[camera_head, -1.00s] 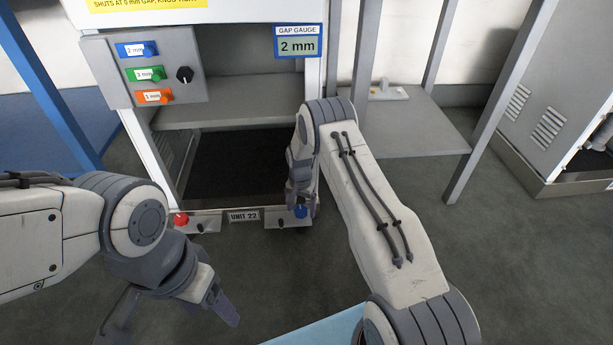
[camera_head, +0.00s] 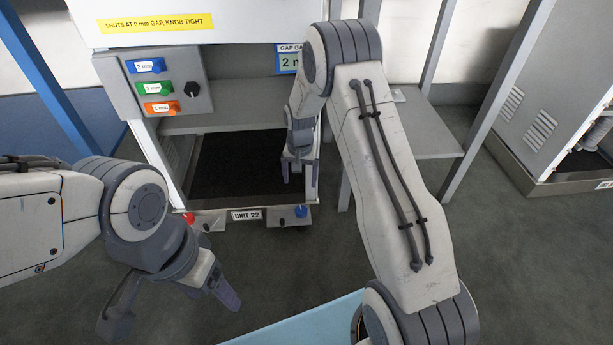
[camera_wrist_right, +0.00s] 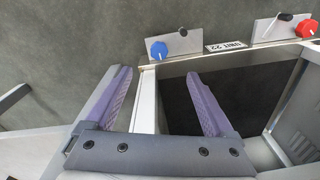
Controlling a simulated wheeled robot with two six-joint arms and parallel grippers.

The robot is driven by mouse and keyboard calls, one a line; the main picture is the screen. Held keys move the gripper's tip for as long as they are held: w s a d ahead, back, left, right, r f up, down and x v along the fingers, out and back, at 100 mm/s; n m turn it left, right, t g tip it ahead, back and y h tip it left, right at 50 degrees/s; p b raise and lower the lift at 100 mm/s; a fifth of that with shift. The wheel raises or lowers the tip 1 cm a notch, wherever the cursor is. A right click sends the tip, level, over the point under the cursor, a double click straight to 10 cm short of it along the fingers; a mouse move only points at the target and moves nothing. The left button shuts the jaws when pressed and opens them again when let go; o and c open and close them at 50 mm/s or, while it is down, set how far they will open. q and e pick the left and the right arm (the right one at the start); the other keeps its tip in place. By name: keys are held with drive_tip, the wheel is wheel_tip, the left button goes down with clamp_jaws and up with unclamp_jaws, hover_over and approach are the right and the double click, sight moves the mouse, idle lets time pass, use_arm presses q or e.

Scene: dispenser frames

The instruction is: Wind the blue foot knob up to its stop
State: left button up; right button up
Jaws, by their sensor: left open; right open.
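The blue foot knob (camera_head: 301,212) sits on a small plate at the lower right front corner of the dispenser frame, right of the UNIT 22 label (camera_head: 246,215). It also shows in the right wrist view (camera_wrist_right: 159,51), beyond my fingertips. My right gripper (camera_head: 299,180) is open and empty, above and behind the knob, apart from it. Its two purple fingers (camera_wrist_right: 158,72) are spread wide in the right wrist view. My left gripper (camera_head: 178,305) is open and empty over the floor at the lower left. The gap gauge (camera_head: 288,62) is partly hidden by my right arm.
A red knob (camera_head: 189,218) sits at the frame's left front corner. A grey panel (camera_head: 185,110) with blue, green and orange tags and a black dial hangs above. A grey side table (camera_head: 425,140) stands right. A yellow sign (camera_head: 157,25) tops the frame.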

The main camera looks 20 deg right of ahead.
use_arm(q)
drive_tip(key=shift+r, duration=0.2)
use_arm(e)
drive_tip(key=s+a+r+n+t, duration=0.1)
drive_tip(key=s+a+r+n, duration=0.1)
drive_tip(key=s+r, duration=0.8)
drive_tip(key=shift+s+r+n, duration=0.3)
drive_tip(key=shift+r+n, duration=0.4)
drive_tip(key=shift+n, duration=0.2)
drive_tip(key=shift+a, duration=0.1)
